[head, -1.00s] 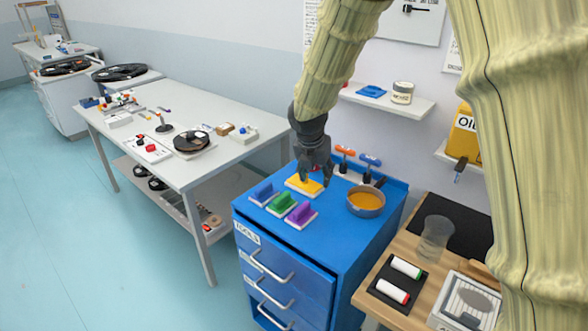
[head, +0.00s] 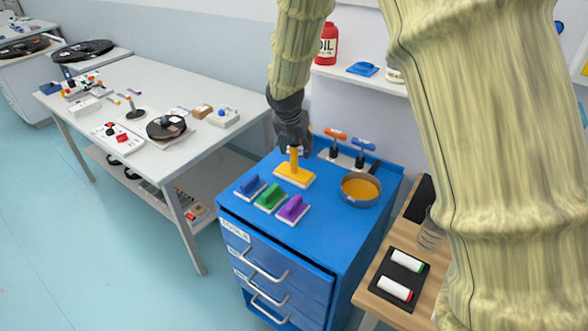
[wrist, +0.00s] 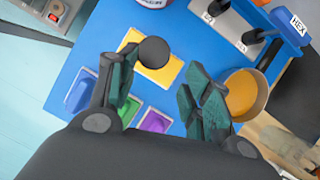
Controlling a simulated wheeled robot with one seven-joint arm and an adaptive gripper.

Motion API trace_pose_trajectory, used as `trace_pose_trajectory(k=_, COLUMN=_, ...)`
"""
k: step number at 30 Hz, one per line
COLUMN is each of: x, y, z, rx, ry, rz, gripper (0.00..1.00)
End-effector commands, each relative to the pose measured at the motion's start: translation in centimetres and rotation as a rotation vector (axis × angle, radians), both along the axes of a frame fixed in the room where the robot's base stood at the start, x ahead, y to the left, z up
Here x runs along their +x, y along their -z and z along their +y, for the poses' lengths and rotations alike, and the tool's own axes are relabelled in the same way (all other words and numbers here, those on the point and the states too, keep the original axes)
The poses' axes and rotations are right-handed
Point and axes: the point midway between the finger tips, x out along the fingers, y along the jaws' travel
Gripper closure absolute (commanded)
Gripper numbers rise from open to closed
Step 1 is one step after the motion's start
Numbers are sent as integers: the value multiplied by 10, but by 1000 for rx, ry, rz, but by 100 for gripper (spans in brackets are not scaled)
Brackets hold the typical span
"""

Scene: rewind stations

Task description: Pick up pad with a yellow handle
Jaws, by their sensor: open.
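My gripper (head: 294,147) is at the upper end of the handle, above the pad. In the wrist view the yellow pad (wrist: 172,72) lies beyond my open gripper (wrist: 158,88), with a dark round shape over part of it. The fingers are spread apart, and nothing is clearly held. I cannot tell from the head view whether a finger touches the handle.
Blue (head: 250,187), green (head: 271,198) and purple (head: 293,209) pads lie in front. A round pan with orange contents (head: 361,190) stands to the right. Tools with orange and blue handles (head: 350,146) stand behind. The cabinet's front right top (head: 325,235) is clear.

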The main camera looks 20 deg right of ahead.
Motion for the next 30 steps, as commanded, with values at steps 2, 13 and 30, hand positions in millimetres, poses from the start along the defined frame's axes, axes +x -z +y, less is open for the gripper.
trace_pose_trajectory(k=2, x=5, y=7, z=0, rx=1, ry=0, rz=7, gripper=51)
trace_pose_trajectory(k=13, x=22, y=29, z=-8, rx=0, ry=3, rz=7, gripper=51)
trace_pose_trajectory(k=30, x=32, y=53, z=-13, rx=0, ry=2, rz=7, gripper=51)
